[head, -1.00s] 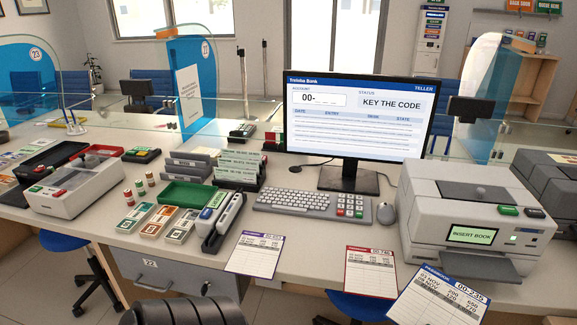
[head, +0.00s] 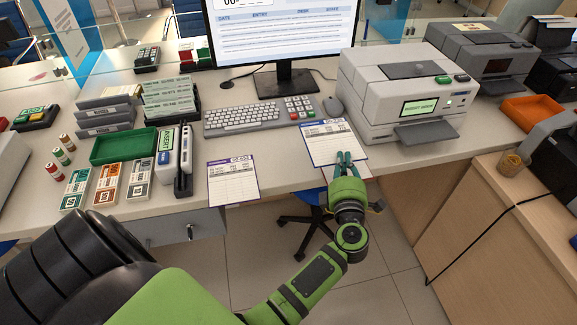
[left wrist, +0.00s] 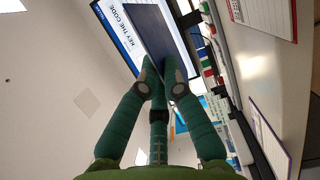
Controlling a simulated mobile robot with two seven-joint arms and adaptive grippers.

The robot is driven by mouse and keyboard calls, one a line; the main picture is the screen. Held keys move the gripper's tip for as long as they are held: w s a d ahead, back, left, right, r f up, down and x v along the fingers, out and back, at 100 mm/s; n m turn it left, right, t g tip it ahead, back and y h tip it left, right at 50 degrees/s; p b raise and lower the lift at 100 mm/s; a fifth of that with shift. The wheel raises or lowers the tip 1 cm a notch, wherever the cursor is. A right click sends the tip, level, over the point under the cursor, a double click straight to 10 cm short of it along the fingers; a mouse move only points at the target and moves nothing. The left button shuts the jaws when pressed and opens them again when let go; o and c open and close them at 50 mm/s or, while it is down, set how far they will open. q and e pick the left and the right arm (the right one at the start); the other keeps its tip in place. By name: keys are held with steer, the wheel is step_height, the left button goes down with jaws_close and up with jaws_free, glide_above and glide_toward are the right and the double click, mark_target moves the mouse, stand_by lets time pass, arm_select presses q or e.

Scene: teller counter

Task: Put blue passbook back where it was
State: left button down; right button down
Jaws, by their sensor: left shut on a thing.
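The blue passbook (head: 327,137) has a blue header and a ruled white page. My left gripper (head: 346,160) is shut on its near edge and holds it over the counter's front, left of the printer. In the left wrist view its dark blue back (left wrist: 162,32) shows beyond the closed fingertips (left wrist: 159,85). A purple-headed passbook (head: 232,180) lies at the counter's front edge to the left. A red-edged passbook (left wrist: 262,25) shows in the left wrist view; in the head view the held passbook and gripper mostly hide it. My right gripper is not in view.
The keyboard (head: 240,117), mouse (head: 333,106) and monitor stand (head: 287,82) are behind the passbooks. The printer (head: 402,92), with its front tray (head: 425,131), stands to the right. A green tray (head: 124,147) and several note bundles are at the left.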

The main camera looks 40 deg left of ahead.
arm_select(q)
steer(key=shift+w+f, duration=0.1)
steer(key=shift+f, duration=0.1)
steer(key=s+a+f+b, duration=0.2)
steer(key=a, duration=0.1)
steer(key=s+a+f+b, duration=0.2)
steer(key=a+f, duration=0.1)
steer(key=s+a+f+b, duration=0.2)
steer(key=s+a, duration=0.1)
steer(key=shift+f, duration=0.35)
step_height(320, 180, down, 3)
steer(key=b, duration=0.3)
steer(key=shift+b, duration=0.35)
steer(key=shift+f, duration=0.1)
